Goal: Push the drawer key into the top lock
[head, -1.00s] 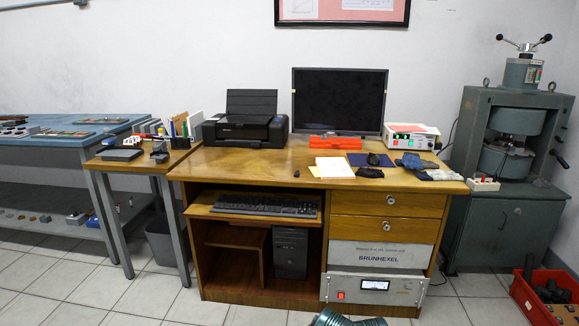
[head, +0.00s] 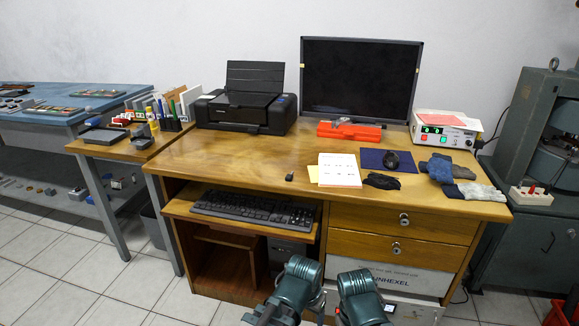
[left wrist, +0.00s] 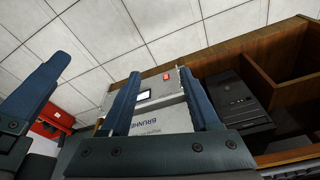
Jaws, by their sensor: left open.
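The top lock (head: 404,219) is a round silver cylinder on the front of the upper wooden drawer (head: 365,217) in the head view. A small dark object (head: 290,177) lies on the desktop left of the white paper; it may be the drawer key, but it is too small to tell. My left gripper (left wrist: 158,73) is open and empty in the left wrist view, with the cabinet front beyond its fingers. One blue finger (left wrist: 45,88) at the left of that view seems to be my right gripper's; its jaws cannot be judged.
A second lock (head: 396,248) sits on the lower drawer. The desk (head: 235,160) carries a printer (head: 246,98), monitor (head: 358,80), orange case (head: 348,131), papers, mouse and gloves. The keyboard tray (head: 185,209) sticks out at the front.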

